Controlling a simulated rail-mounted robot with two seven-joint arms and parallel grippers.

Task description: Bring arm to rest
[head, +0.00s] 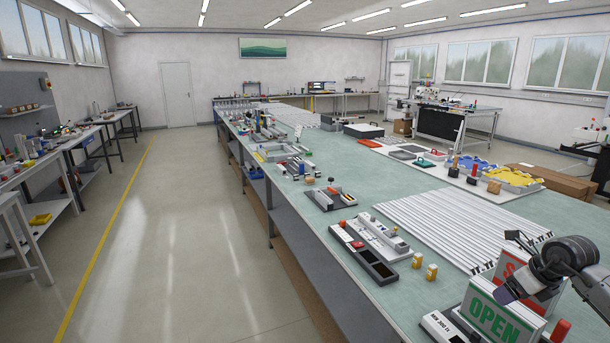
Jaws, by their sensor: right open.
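My right gripper (510,266) is at the lower right, with its dark wrist coming in from the right edge. Its jaws are open, with one finger high and one low. It is by the green and white OPEN sign (490,317) and a red-faced sign (515,268), which it partly covers. I cannot tell whether it touches either sign. Nothing shows held between its fingers. My left gripper is out of view.
The long green-topped bench (437,290) carries a bundle of white profiles (450,225), a grey fixture (377,238) and two small yellow parts (424,269). A red cylinder (560,330) stands near the signs. The floor (190,240) on the left is clear.

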